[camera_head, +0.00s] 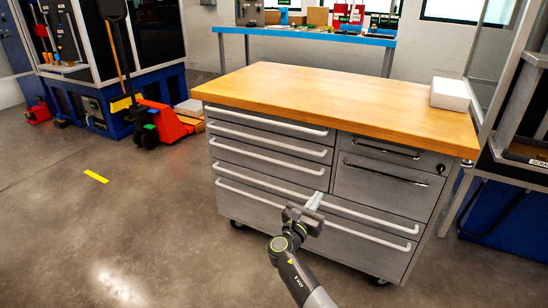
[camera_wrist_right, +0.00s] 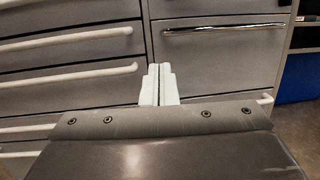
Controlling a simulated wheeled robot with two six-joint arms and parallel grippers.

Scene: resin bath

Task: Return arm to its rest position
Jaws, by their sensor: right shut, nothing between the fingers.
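My right gripper (camera_head: 315,202) is in front of the grey drawer cabinet (camera_head: 268,209), at the height of its lower drawers. In the right wrist view its two pale fingers (camera_wrist_right: 160,84) are together with nothing between them. I cannot tell from these views whether the fingertips touch the cabinet front. My left gripper is not in view.
The cabinet has a wooden top (camera_head: 330,97) with a white box (camera_head: 450,94) at its right end. A red pallet jack (camera_head: 163,122) stands at the left. The floor (camera_head: 120,215) left of the cabinet is clear, with a yellow strip (camera_head: 95,176).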

